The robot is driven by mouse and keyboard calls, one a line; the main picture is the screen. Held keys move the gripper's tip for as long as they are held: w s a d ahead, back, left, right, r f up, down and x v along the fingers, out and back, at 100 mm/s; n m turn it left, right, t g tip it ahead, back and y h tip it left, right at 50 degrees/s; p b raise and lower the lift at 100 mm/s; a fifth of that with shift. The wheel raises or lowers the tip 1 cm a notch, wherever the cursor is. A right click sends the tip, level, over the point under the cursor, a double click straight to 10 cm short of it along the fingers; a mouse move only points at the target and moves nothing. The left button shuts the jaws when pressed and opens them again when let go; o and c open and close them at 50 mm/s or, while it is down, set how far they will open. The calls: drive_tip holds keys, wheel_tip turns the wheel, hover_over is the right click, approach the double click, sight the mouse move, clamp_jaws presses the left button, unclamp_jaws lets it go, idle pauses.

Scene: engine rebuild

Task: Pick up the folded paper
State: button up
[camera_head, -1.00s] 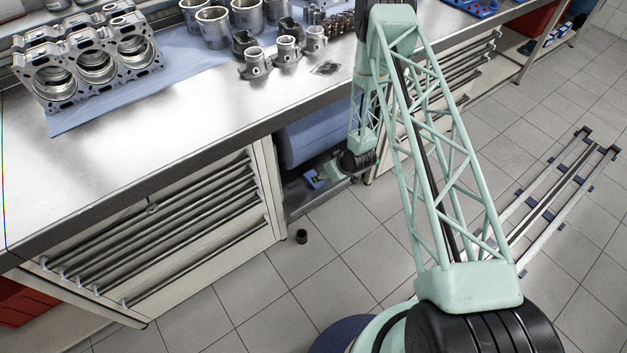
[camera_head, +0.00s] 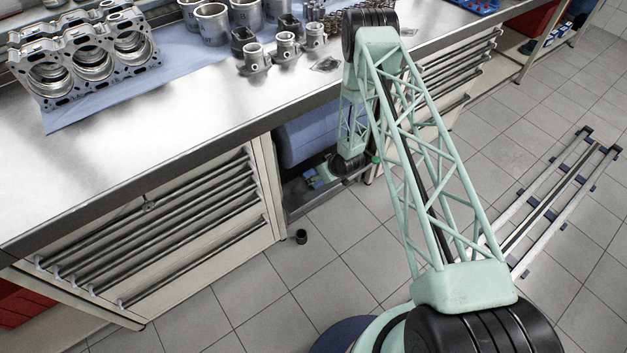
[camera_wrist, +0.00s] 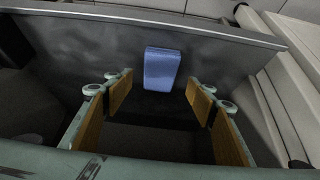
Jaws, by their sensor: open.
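The folded paper (camera_wrist: 162,68) is a small blue rectangle lying on a dark grey metal surface in the wrist view. My gripper (camera_wrist: 160,92) is open and empty, with a tan-padded finger on each side. The paper lies beyond the fingertips, roughly centred between them; I see no contact. In the head view my gripper (camera_head: 321,173) is low under the bench, beside the drawer cabinet, and partly hard to make out. A small blue patch shows there, but I cannot tell for certain that it is the paper.
The steel bench (camera_head: 190,110) overhangs my arm and carries an engine block (camera_head: 85,62) and several metal parts. A blue roll (camera_head: 308,138) is under the bench near my gripper. The drawer cabinet (camera_head: 160,235) stands to the left. A small dark cup (camera_head: 301,236) is on the floor.

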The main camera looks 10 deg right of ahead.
idle(0.4)
drive_tip(key=shift+b+x, duration=1)
drive_tip(key=shift+x, duration=1.6)
drive_tip(key=c, duration=0.8)
